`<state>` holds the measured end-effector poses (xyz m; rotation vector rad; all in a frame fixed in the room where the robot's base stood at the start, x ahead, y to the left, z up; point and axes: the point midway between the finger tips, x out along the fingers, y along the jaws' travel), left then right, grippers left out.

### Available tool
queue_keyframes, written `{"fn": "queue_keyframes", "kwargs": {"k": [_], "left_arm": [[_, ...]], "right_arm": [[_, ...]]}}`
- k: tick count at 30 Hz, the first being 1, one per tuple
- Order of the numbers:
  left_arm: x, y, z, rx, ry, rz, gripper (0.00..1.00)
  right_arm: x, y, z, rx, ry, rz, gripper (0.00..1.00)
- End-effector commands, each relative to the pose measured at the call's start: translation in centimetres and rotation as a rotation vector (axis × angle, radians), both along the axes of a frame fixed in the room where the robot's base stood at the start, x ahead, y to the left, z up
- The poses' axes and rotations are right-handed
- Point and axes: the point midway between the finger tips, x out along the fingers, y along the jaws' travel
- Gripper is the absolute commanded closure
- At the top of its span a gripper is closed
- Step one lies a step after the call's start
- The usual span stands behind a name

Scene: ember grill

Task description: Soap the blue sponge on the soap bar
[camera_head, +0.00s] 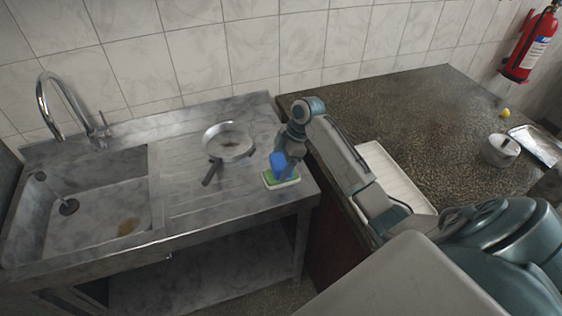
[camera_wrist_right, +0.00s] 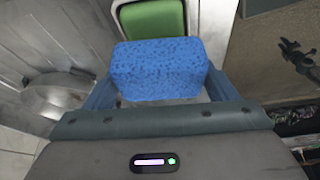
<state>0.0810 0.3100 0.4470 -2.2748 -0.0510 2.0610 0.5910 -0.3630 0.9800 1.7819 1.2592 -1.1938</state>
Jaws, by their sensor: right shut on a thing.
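The blue sponge (camera_wrist_right: 158,70) is between the fingers of my right gripper (camera_wrist_right: 158,88), which is shut on it. In the head view the sponge (camera_head: 279,160) is just above or touching the green soap bar (camera_head: 287,183); I cannot tell which. The soap bar lies in a pale dish (camera_head: 270,185) near the front right corner of the steel sink unit. In the right wrist view the green soap (camera_wrist_right: 157,20) shows beyond the sponge. My right gripper (camera_head: 285,160) points down there. My left gripper is not in view.
A frying pan (camera_head: 228,143) sits on the drainboard left of the soap, its handle toward the front. The sink basin (camera_head: 95,215) is farther left. A white tray (camera_head: 390,175) and a pot (camera_head: 500,150) are on the dark counter at right.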

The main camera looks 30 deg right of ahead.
Motion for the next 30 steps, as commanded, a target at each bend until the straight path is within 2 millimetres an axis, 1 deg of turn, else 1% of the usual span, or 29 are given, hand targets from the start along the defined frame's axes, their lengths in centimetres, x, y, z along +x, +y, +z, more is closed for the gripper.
{"fn": "queue_keyframes", "kwargs": {"k": [30], "left_arm": [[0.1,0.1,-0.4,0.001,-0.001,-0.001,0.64]], "right_arm": [[0.0,0.0,-1.0,0.0,0.0,0.0,0.39]]}}
